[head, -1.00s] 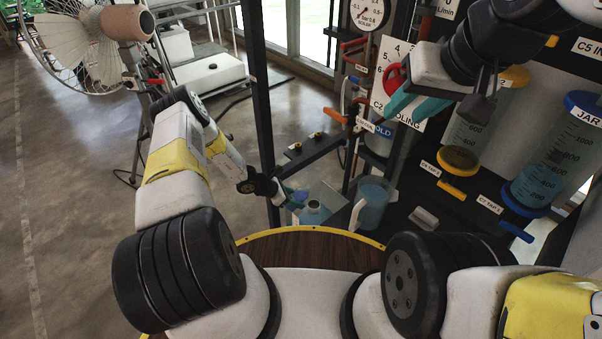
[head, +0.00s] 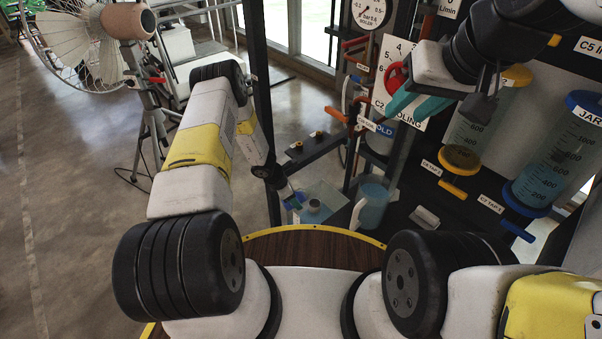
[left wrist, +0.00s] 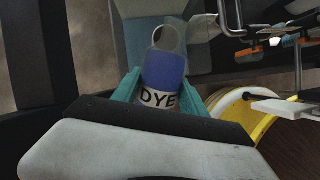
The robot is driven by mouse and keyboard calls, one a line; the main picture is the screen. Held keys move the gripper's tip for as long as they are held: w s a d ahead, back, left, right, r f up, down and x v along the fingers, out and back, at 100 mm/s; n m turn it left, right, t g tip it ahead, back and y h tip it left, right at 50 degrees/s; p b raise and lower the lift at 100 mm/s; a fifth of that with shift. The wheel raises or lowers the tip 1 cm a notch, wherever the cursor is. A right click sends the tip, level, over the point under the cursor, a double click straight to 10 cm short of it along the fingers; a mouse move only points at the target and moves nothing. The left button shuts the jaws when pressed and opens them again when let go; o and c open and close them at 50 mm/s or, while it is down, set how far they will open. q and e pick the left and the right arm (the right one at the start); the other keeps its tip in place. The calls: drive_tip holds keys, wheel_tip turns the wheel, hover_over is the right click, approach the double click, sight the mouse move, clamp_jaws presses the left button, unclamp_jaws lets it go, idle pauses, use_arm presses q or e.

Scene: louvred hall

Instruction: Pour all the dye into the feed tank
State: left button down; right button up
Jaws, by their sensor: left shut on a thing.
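My left gripper (head: 290,197) is shut on the dye bottle (left wrist: 163,80), its teal fingers on both sides of the blue bottle with the DYE label in the left wrist view. In the head view the bottle is small and mostly hidden by the gripper. A pale, see-through tank (head: 326,193), which looks like the feed tank, stands just right of that gripper, with a dark round neck on top. A round grey opening lies just beyond the bottle in the wrist view. I cannot tell whether dye is flowing. My right gripper (head: 415,106) is raised before the panel; its finger gap is unclear.
A jug of blue liquid (head: 373,204) with a white handle stands right of the tank. A dark rail (head: 312,150) and upright post (head: 262,110) are close to my left arm. Blue-lidded and yellow-lidded jars (head: 545,170) stand at right. A fan (head: 85,45) stands back left.

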use_arm(q)
drive_tip(key=shift+d+f, duration=0.1)
idle(0.3)
drive_tip(key=shift+f+y, duration=0.1)
drive_tip(key=shift+y, duration=0.2)
drive_tip(key=shift+g+y, duration=0.3)
drive_tip(key=shift+f, duration=0.2)
idle(0.4)
drive_tip(key=shift+f+g+y, duration=0.35)
drive_tip(key=shift+g+y, duration=0.15)
drive_tip(key=shift+y, duration=0.7)
idle(1.5)
idle(0.5)
drive_tip(key=shift+r, duration=0.1)
